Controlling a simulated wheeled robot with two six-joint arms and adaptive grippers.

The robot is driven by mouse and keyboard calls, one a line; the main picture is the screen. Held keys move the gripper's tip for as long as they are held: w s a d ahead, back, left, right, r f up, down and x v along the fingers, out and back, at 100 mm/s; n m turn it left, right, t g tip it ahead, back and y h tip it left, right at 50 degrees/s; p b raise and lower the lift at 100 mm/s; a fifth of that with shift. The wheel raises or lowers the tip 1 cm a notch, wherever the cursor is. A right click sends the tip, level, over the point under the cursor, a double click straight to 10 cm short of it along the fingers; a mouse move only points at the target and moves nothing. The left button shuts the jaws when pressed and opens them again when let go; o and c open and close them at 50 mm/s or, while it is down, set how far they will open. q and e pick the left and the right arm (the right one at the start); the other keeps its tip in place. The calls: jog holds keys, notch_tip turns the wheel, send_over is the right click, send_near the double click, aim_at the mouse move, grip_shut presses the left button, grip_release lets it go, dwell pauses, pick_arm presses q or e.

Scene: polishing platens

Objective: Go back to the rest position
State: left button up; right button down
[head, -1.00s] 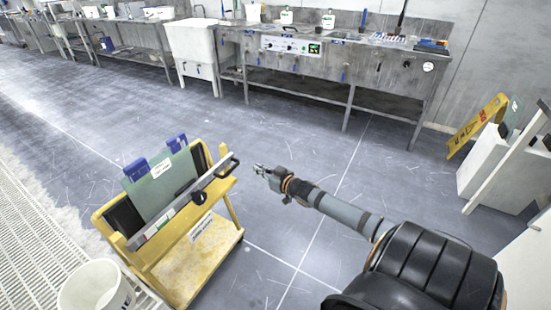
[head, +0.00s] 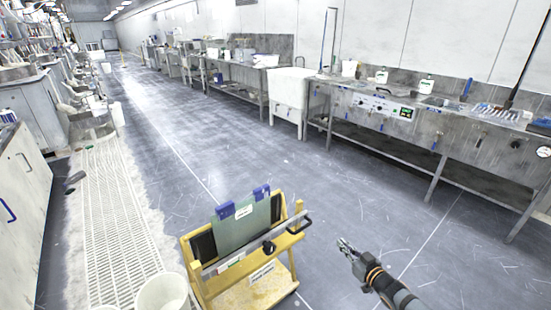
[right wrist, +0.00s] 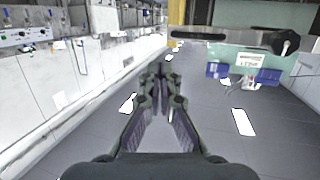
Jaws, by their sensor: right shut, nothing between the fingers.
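My right gripper (head: 345,247) shows at the lower right of the head view, over open floor to the right of the yellow cart. In the right wrist view its fingers (right wrist: 161,75) come together at the tips, shut and empty. The yellow cart (head: 262,292) stands at the bottom middle of the head view. The gripper is apart from the cart. My left gripper is not in view.
A long steel bench (head: 400,120) with sinks and bottles runs along the right wall. A white tub (head: 288,98) stands beside it. A white bucket (head: 162,293) is left of the cart. A floor grating (head: 108,220) and cabinets (head: 20,170) lie at the left. The middle aisle is clear.

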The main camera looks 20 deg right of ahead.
jog(key=s+f+m+g+h+p, duration=0.1)
jog(key=s+f+g+h+p, duration=0.2)
jog(key=s+f, duration=0.7)
jog(key=s+f+g+p, duration=0.2)
jog(key=s+f+g, duration=0.3)
jog(key=s+f, duration=0.5)
jog(key=s+a+f+g+p, duration=0.1)
jog(key=s+a+f+g, duration=0.2)
jog(key=s+a+f, duration=0.3)
jog(key=s+a+f+n+g+y+p, duration=0.1)
jog(key=s+a+f+g+p, duration=0.1)
jog(key=s+a+f, duration=0.4)
jog(key=s+a+g, duration=0.1)
jog(key=s+a, duration=0.1)
jog(key=s, duration=0.2)
jog(key=s+a, duration=0.2)
jog(key=s, duration=0.3)
jog(key=shift+s+a+f+g+y, duration=0.2)
jog(key=shift+a+f+g+y, duration=0.1)
jog(key=shift+f+g, duration=0.1)
